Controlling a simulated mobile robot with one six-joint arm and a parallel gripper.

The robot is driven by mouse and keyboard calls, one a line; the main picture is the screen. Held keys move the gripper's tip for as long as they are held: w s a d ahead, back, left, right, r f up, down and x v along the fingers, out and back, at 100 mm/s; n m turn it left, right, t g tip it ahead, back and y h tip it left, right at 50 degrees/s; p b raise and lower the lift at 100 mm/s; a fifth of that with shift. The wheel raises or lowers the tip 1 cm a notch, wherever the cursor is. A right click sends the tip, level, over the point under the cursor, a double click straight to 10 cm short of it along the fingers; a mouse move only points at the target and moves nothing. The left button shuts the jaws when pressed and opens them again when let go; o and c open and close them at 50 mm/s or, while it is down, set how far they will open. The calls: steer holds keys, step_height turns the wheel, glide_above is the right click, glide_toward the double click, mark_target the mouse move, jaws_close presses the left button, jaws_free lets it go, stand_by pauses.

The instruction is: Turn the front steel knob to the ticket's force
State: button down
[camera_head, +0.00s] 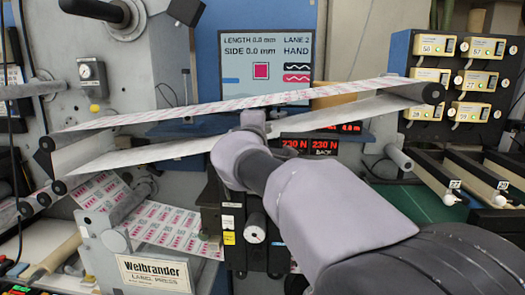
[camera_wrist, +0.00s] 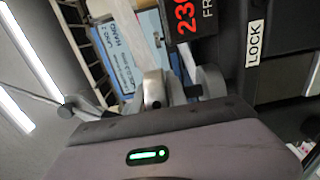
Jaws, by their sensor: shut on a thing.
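My gripper (camera_wrist: 181,86) is shut on a small part just below the red force display in the wrist view. This part, which I take to be the front steel knob, is mostly hidden by the fingers and the gripper body. The red display (camera_wrist: 185,22) is cut off, showing "23" and "FR". In the head view my arm reaches up to the machine's middle, and the fingers are hidden. The front force display (camera_head: 293,145) there reads 230 N, partly covered by my arm. The back force display (camera_head: 325,146) also reads 230 N. I cannot pick out a readable ticket.
A screen (camera_head: 266,58) shows length and side at 0.0 mm, lane 2, HAND. A LOCK label (camera_wrist: 255,43) is right of the display. Rollers and the label press (camera_head: 155,272) stand close by.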

steer(key=n+y+b, duration=0.1)
steer(key=y+b, duration=0.1)
steer(key=n+y+b, duration=0.1)
steer(key=y+b, duration=0.1)
steer(key=shift+a+f+n, duration=0.2)
steer(key=shift+f+n, duration=0.2)
steer(key=n+y, duration=0.1)
steer(key=g+y, duration=0.1)
steer(key=y, duration=0.1)
steer(key=n+y, duration=0.1)
steer(key=shift+a+r+n+g+b, duration=0.3)
steer(key=shift+a+r+b, duration=0.05)
steer(key=shift+b, duration=0.05)
steer(key=n+y+p, duration=0.1)
steer(key=n+g+y+p, duration=0.1)
steer(key=y, duration=0.1)
steer(key=n+g+y+p, duration=0.1)
steer(key=shift+s+a+r, duration=0.3)
steer(key=shift+a, duration=0.05)
steer(key=n+g+y+p, duration=0.2)
steer(key=p, duration=0.1)
steer(key=shift+s+a+f+g+y, duration=0.1)
steer(key=shift+s+a+g+y, duration=0.1)
steer(key=shift+a+g+y, duration=0.1)
steer(key=shift+f+p, duration=0.1)
steer(key=shift+p, duration=0.3)
steer(key=c, duration=1.3)
jaws_free()
steer(key=shift+s+d, duration=0.1)
